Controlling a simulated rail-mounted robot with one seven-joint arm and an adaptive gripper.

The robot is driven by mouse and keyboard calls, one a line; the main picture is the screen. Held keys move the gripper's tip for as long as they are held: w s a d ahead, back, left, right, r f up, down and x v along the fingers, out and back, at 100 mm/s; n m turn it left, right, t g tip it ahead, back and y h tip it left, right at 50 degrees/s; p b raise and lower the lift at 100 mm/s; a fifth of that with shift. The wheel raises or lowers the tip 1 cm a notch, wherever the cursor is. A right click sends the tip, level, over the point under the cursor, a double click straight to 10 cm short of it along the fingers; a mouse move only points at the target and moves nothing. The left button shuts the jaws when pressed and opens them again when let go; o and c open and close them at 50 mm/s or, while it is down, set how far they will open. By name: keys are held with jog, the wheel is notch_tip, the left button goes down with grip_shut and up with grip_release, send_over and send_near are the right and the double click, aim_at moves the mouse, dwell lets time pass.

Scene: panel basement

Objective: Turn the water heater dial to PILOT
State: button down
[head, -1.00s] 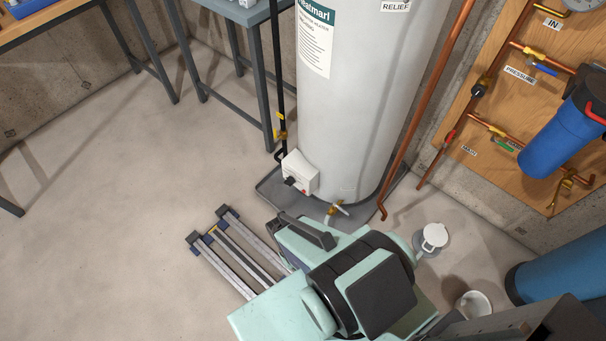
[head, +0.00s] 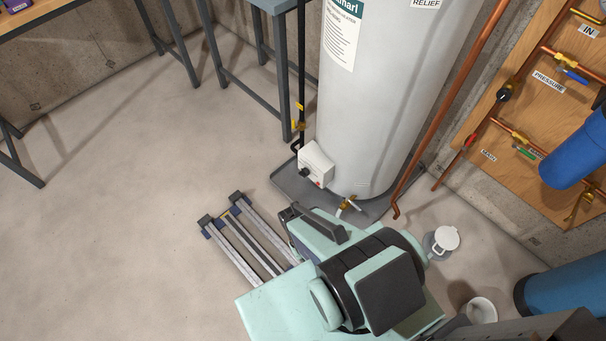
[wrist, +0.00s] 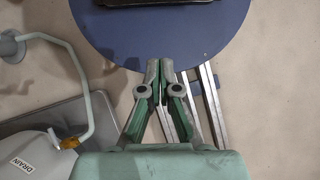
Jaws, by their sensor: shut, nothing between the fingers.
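The water heater (head: 375,100) is a tall white cylinder standing in a grey drip pan (head: 290,185). A white control box (head: 318,162) sits low on its front. The dial (head: 305,173) is a small black knob on the box's left-facing side. Its marks, including PILOT, are too small to read. My gripper (wrist: 160,64) is shut and empty in the wrist view, its fingertips together. The dial does not show there. In the head view my arm stands in front of and below the heater, and the fingers cannot be made out clearly.
A brass drain valve (head: 347,205) sticks out at the heater's foot. Grey rails with blue ends (head: 240,235) lie left of my arm. A dark blue disc (wrist: 160,35) lies beyond my fingertips. A copper pipe (head: 440,120) runs right of the heater. Floor at left is clear.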

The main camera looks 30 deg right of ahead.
jog(key=c, duration=1.4)
grip_release()
jog(key=o, duration=0.6)
jog(key=shift+f+b, duration=0.35)
jog(key=shift+b, duration=0.05)
jog(key=shift+o, duration=0.8)
jog(key=w+a+f+n+b, duration=0.1)
jog(key=w+f+b, duration=0.2)
jog(key=f+b, duration=0.5)
jog(key=shift+w+a+f+t+h, duration=0.15)
jog(key=shift+f+t+h, duration=0.2)
jog(key=shift+f, duration=0.2)
jog(key=n+t+h+b, duration=1.1)
jog(key=n+h+b, duration=0.6)
jog(key=n+b, duration=0.65)
send_near(302, 174)
jog(key=shift+m, duration=0.65)
jog(key=shift+f+b+x, duration=0.15)
jog(key=shift+b+x, duration=1.6)
jog(key=shift+x, duration=0.75)
jog(key=shift+f+b+x, duration=0.15)
jog(key=shift+b+x, duration=1.6)
jog(key=shift+x, duration=0.8)
